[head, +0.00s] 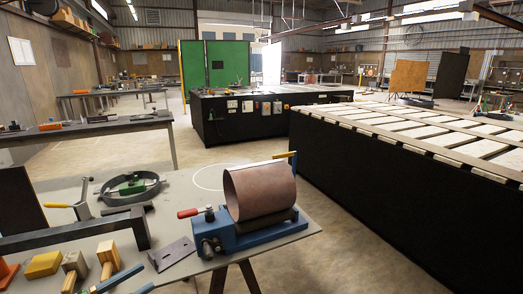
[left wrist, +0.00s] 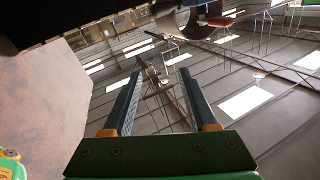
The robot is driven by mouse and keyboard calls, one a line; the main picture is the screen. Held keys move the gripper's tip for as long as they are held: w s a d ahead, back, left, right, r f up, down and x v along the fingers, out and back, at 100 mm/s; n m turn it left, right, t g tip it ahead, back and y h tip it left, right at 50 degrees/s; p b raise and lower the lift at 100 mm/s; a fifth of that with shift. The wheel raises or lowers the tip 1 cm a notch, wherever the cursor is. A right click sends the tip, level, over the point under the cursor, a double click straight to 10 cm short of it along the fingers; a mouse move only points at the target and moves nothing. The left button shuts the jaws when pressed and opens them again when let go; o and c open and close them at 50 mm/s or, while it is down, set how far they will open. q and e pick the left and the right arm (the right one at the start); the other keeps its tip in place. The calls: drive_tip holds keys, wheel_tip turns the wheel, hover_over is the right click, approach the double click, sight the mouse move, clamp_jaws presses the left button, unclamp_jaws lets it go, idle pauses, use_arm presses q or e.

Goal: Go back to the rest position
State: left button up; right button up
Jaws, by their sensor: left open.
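A brown steel cylinder (head: 260,190) lies on its side in a blue fixture (head: 240,236) with a red handle, on the grey table's right part. A dark steel ring (head: 131,188) with a green part inside lies at the table's back left. My left gripper (head: 147,276) shows only as two blue fingers at the bottom edge, low in front of the table items. In the left wrist view my left gripper (left wrist: 160,100) is open, its two dark fingers apart with nothing between them. The cylinder shows there at the top (left wrist: 180,20). My right gripper is not in view.
A large black bench with slats (head: 400,190) stands right. Open floor (head: 290,235) lies between.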

use_arm(q)
wheel_tip(320, 180, down, 20)
drive_tip(key=s+a+n+t+y+b, duration=0.1)
drive_tip(key=s+n+t+y+b, duration=0.1)
drive_tip(key=n+y, duration=0.55)
drive_tip(key=s+f+g+y, duration=0.45)
drive_tip(key=s+f, duration=0.45)
drive_tip(key=f, duration=0.6)
drive_tip(key=s+d+f+g, duration=0.3)
drive_tip(key=s+f, duration=0.1)
drive_tip(key=s, duration=0.5)
drive_tip(key=s+d+f+n+g+y+b, duration=0.1)
drive_tip(key=s+d+f+g, duration=0.2)
drive_tip(key=s, duration=0.6)
drive_tip(key=s+d+f+g+b, duration=0.1)
drive_tip(key=s+d+f+g, duration=0.2)
drive_tip(key=s+f, duration=0.3)
drive_tip(key=s, duration=0.4)
drive_tip(key=shift+d, duration=0.35)
